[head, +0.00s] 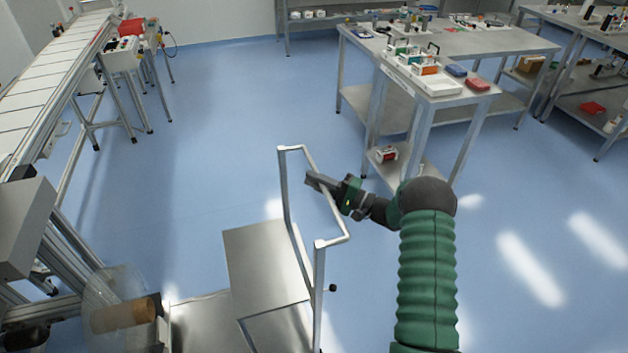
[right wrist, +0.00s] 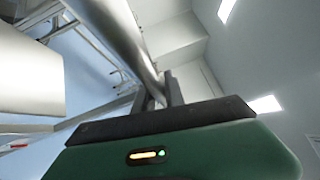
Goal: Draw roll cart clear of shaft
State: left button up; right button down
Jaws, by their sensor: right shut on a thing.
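The roll cart (head: 263,262) is a grey metal cart with a flat top and an upright tubular handle (head: 290,192). It stands at the bottom middle of the head view. My right gripper (head: 318,183) is shut on the handle's top bar, which also shows as a thick metal tube in the right wrist view (right wrist: 125,35). A clear film roll with a brown core (head: 124,315) is at the lower left, beside the cart. The shaft cannot be made out clearly. My left gripper is not in view.
A machine frame (head: 25,225) and a conveyor (head: 50,75) run along the left. A steel workbench with boxes (head: 440,85) stands at the upper right, beyond my right arm. Blue floor (head: 220,120) is clear between the conveyor and the bench.

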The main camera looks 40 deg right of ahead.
jog(key=c, duration=1.8)
grip_release()
jog(key=shift+d+r, duration=0.1)
jog(key=shift+d, duration=0.3)
jog(key=o, duration=0.4)
jog(key=shift+s+d, duration=0.25)
jog(key=shift+d, duration=0.2)
jog(key=shift+d+f, duration=0.1)
jog(key=shift+f, duration=0.1)
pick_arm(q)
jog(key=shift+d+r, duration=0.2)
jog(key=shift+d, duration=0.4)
pick_arm(e)
jog(key=shift+s, duration=0.15)
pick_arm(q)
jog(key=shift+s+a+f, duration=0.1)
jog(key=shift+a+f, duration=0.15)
pick_arm(e)
jog(key=v, duration=1.6)
jog(key=shift+s+f, duration=0.2)
jog(key=shift+d, duration=0.2)
